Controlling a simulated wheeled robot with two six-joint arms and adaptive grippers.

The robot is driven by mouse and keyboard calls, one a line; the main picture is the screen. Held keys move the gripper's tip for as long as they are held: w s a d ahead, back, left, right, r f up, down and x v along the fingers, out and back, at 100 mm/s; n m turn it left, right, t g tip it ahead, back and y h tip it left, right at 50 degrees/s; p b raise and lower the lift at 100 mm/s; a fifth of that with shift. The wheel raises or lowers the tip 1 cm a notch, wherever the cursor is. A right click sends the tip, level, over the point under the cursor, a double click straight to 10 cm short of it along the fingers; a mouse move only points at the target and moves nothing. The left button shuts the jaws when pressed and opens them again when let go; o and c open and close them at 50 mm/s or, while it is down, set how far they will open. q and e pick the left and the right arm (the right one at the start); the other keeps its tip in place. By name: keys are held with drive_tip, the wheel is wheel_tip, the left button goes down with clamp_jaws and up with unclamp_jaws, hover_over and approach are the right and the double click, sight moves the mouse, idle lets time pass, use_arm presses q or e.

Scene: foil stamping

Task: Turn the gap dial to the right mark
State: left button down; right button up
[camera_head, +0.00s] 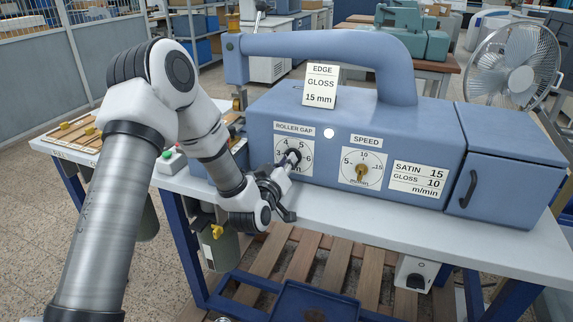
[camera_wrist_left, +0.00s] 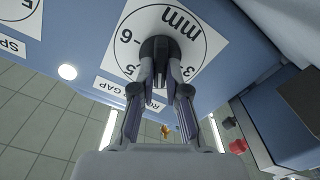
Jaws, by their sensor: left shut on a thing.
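The roller gap dial (camera_head: 307,168) is a white square scale marked in mm on the front of the blue machine, below the ROLLER GAP label (camera_head: 295,129). Its dark knob (camera_wrist_left: 160,47) stands out from the middle of the scale in the left wrist view. My left gripper (camera_head: 289,162) reaches up to the dial from the lower left. In the wrist view its two fingers (camera_wrist_left: 160,82) are shut on the knob. The fingers hide part of the scale and the knob's pointer, so I cannot tell the exact reading. My right gripper is not in view.
The speed dial (camera_head: 362,174) with a brass knob sits to the right. A card (camera_head: 320,84) on the machine reads EDGE GLOSS 15 mm. Another card (camera_head: 419,179) lists satin 15 and gloss 10 m/min. A button box (camera_head: 171,160) is left of the dial. The front table edge (camera_head: 400,228) is clear.

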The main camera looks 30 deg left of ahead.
use_arm(q)
drive_tip(key=shift+w+r, duration=0.1)
drive_tip(key=shift+r, duration=0.15)
drive_tip(key=c, duration=1.4)
unclamp_jaws()
drive_tip(key=shift+o, duration=1.1)
drive_tip(key=shift+w+f, duration=0.1)
drive_tip(key=shift+f, duration=0.15)
drive_tip(key=v, duration=1.1)
drive_tip(key=shift+s, duration=0.4)
drive_tip(key=shift+d, duration=0.15)
